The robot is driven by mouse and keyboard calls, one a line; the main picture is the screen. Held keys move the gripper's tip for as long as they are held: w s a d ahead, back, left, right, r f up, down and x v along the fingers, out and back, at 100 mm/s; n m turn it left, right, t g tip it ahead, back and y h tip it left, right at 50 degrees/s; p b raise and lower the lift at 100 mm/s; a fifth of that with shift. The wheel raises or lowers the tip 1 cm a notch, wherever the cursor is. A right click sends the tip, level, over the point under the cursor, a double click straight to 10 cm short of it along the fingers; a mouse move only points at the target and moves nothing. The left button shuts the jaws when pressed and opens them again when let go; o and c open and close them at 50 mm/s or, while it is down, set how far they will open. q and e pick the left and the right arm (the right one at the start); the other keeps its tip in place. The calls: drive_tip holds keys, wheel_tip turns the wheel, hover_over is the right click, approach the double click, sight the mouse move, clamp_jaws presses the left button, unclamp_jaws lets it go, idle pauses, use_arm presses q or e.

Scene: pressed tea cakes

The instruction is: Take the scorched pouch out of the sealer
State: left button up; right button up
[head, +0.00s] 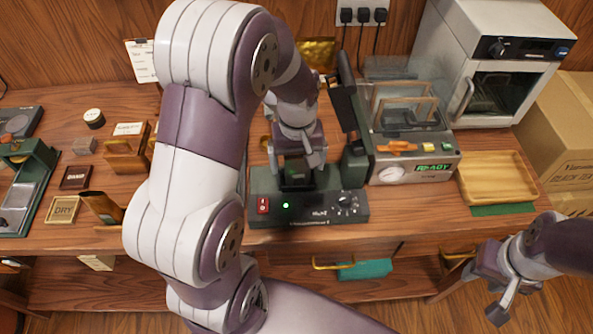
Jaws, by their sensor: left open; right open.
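The sealer (262,186) is a dark green machine with a red switch, a lit green lamp and a dial on its front. Its dark upper arm (346,100) stands raised. My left gripper (297,168) is open and points down over the sealer's bed, close to it; I cannot tell whether it touches anything. I cannot make out a scorched pouch; my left gripper and arm cover much of the bed. My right gripper (500,300) is open and empty, low at the right, in front of the bench and away from the sealer.
A machine with a READY display (418,168) stands just right of the sealer. Further right are a wooden tray (495,180) and a white oven (490,60). A DRY block (63,210) and other small items lie left.

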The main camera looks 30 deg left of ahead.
sight(298, 168)
use_arm(q)
wheel_tip(298, 168, down, 3)
drive_tip(key=shift+w+f, duration=0.25)
drive_tip(key=shift+f, duration=0.15)
drive_tip(key=shift+s+r, duration=0.1)
drive_tip(key=shift+s, duration=0.1)
drive_tip(key=c, duration=0.5)
drive_tip(key=shift+d, duration=0.1)
drive_tip(key=c, duration=0.6)
drive_tip(key=shift+o, duration=0.2)
drive_tip(key=shift+r, duration=0.1)
